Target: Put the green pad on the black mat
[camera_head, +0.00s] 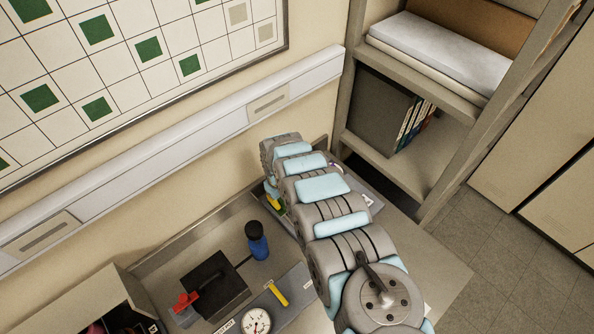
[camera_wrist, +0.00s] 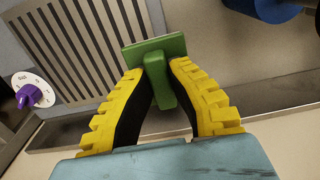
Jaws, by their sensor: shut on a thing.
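The green pad (camera_wrist: 172,46) is a flat green plate with a green grip block; it shows in the wrist view between my fingers. My gripper (camera_wrist: 158,72) has two yellow ribbed fingers shut on the pad's grip block, with the plate beyond the fingertips. In the head view my arm hides most of the gripper (camera_head: 273,201) at the back of the bench. A dark square slab (camera_head: 232,283) lies on the bench at lower left in the head view and may be the black mat.
A blue bottle-like object (camera_head: 258,247) with a dark top stands right of the slab. A yellow piece (camera_head: 278,293) and a round dial gauge (camera_head: 256,321) lie nearer. The wrist view shows a slotted grey panel (camera_wrist: 75,45), a purple knob (camera_wrist: 28,96) and a blue round object (camera_wrist: 268,8).

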